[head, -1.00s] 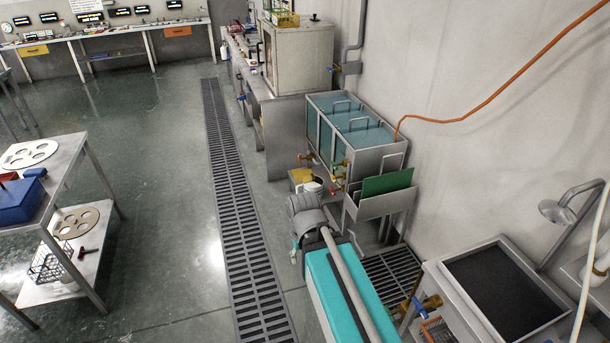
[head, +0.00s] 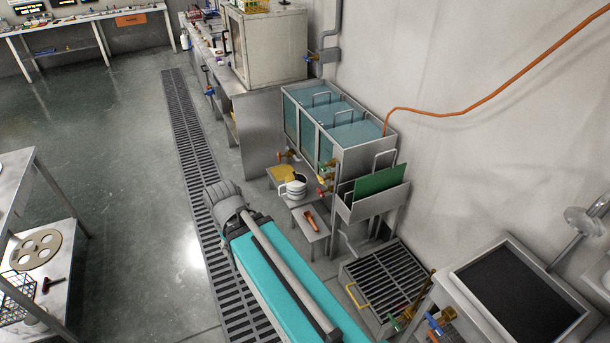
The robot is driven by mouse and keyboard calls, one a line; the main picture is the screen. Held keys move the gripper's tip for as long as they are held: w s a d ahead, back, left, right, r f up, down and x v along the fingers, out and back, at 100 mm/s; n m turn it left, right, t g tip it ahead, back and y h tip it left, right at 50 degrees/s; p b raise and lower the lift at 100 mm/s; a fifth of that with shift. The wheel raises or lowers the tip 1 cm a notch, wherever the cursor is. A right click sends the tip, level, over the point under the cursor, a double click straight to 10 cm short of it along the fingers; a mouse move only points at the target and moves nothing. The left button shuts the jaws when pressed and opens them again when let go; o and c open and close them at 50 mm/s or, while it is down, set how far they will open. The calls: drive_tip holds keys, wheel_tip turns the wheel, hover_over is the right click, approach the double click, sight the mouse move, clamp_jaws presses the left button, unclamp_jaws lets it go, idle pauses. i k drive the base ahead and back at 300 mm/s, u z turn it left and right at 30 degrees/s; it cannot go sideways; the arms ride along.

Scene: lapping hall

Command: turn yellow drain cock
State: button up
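A steel tank with blue-green liquid in several compartments (head: 291,113) stands against the wall right of centre. Small brass cocks sit low along its front. One with a yellowish part (head: 322,178) is near the tank's right end, close to red-handled ones (head: 325,190); another brass cock (head: 286,155) is further left. They are too small to tell which way each handle points. My teal arm reaches up from the bottom, its grey joint left of the cocks and apart from them. My gripper is not visible.
A low stand with a white pot (head: 294,189) and a small bench with an orange-brown item (head: 311,219) stand before the tank. A green plate (head: 380,184) stands in a steel holder. A floor drain (head: 188,165) runs left; open floor lies beyond.

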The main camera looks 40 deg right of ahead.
sight(322, 180)
drive_tip(key=z, duration=0.15)
drive_tip(key=i, duration=0.7)
drive_tip(key=z, duration=0.75)
drive_tip(key=i, duration=0.45)
drive_tip(key=z, duration=0.3)
drive_tip(key=k, duration=0.9)
drive_tip(key=z, duration=0.15)
drive_tip(key=i, duration=0.7)
